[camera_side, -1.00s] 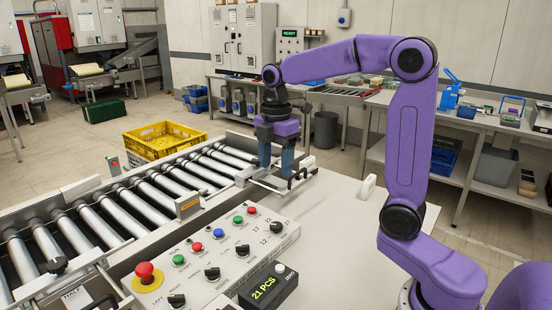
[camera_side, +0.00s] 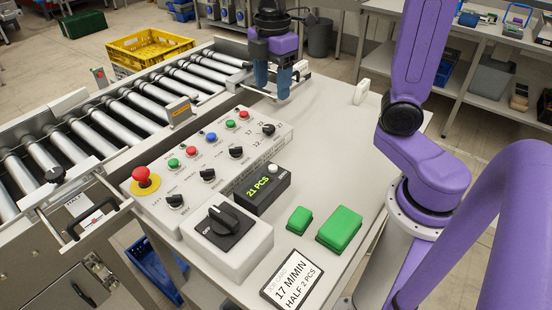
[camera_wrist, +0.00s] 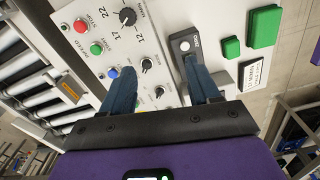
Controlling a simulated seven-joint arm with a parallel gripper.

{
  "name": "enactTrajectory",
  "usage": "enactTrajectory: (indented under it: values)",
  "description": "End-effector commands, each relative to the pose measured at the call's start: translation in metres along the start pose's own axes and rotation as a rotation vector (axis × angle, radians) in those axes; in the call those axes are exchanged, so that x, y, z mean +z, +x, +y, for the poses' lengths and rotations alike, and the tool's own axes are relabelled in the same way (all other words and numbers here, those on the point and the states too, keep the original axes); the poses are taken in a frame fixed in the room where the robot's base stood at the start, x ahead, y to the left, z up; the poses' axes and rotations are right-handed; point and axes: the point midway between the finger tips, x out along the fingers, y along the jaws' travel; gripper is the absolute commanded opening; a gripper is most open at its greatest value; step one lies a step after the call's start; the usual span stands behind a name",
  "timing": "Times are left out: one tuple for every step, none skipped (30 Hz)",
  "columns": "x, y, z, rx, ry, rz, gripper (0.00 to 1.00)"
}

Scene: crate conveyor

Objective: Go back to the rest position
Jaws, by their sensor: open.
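My gripper (camera_side: 271,90) hangs with its blue fingers pointing down in the side view, at the far end of the control panel (camera_side: 222,150) by the conveyor's end. Its fingers are apart and nothing is between them. In the wrist view my gripper (camera_wrist: 156,68) also shows two separate blue fingers, with the panel's knobs beyond them. The upper part of my arm is cut off by the top of the side view.
The roller conveyor (camera_side: 126,106) runs along the left. A counter box (camera_side: 263,190) reading 21 PCS, a black rotary switch (camera_side: 224,222), green blocks (camera_side: 339,228) and a card (camera_side: 292,280) lie nearer. A yellow crate (camera_side: 150,46) stands behind the conveyor. The worktop's middle right is clear.

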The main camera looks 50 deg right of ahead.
Motion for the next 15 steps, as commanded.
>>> enactTrajectory:
  values:
    - [-0.004,0.004,-0.012,0.001,0.009,0.001,0.61]
    - [-0.006,0.006,-0.019,0.001,0.019,0.001,0.61]
    - [-0.009,0.009,-0.028,0.001,0.034,0.002,0.61]
    - [-0.011,0.011,-0.035,0.002,0.043,0.003,0.61]
    - [-0.012,0.014,-0.043,0.001,0.054,0.003,0.61]
    - [-0.014,0.017,-0.052,0.002,0.069,0.005,0.61]
    - [-0.015,0.019,-0.059,0.003,0.079,0.006,0.61]
    - [-0.016,0.022,-0.067,0.002,0.089,0.006,0.61]
    - [-0.017,0.025,-0.076,0.003,0.103,0.008,0.61]
    - [-0.017,0.027,-0.084,0.003,0.114,0.008,0.61]
    - [-0.017,0.029,-0.091,0.003,0.125,0.009,0.61]
    - [-0.017,0.033,-0.101,0.003,0.137,0.011,0.61]
    - [-0.016,0.035,-0.108,0.003,0.149,0.011,0.61]
    - [-0.015,0.037,-0.116,0.002,0.159,0.012,0.61]
    - [-0.014,0.041,-0.125,0.003,0.173,0.014,0.61]
